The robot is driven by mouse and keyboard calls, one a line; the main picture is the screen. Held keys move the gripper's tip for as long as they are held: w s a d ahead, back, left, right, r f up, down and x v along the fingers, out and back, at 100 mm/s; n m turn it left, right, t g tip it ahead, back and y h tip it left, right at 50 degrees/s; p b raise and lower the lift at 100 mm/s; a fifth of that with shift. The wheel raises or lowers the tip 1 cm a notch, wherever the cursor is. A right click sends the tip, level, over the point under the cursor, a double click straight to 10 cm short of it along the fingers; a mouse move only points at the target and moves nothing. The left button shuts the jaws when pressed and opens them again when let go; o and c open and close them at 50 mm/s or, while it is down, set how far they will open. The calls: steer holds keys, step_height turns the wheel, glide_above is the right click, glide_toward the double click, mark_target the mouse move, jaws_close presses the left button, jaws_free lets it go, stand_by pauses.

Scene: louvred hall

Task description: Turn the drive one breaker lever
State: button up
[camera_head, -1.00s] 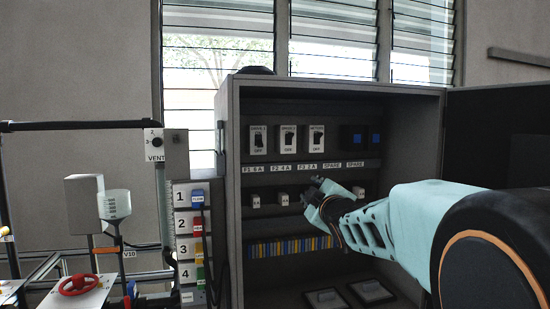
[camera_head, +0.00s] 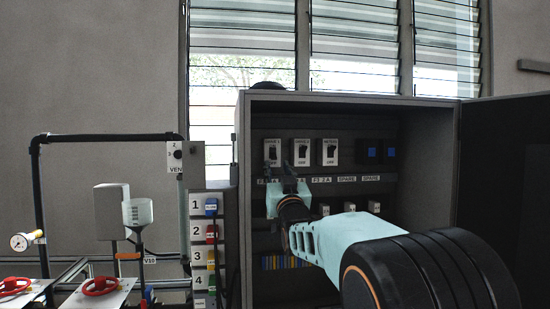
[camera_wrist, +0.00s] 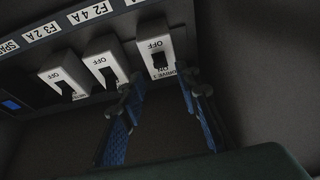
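The drive one breaker (camera_head: 272,152) is the leftmost of three white breakers in the open cabinet's top row, with a dark lever on its face. It also shows in the wrist view (camera_wrist: 154,44), at the right end of the tilted row. My gripper (camera_head: 282,177) is just below it, in front of the label strip. In the wrist view my gripper (camera_wrist: 160,84) has its two blue-padded fingers apart, with nothing between them. The tips are close to the breaker's lower end; whether they touch the lever is unclear. The lever's exact position is hard to read.
Two similar breakers stand beside it, the middle one (camera_head: 301,152) and the right one (camera_head: 330,151). The label strip (camera_head: 346,178) runs below. The cabinet's left wall (camera_head: 243,200) is near my gripper.

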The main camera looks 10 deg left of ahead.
mark_target(274, 159)
steer(key=shift+p+x, duration=0.9)
steer(key=shift+x, duration=1.95)
jaws_close()
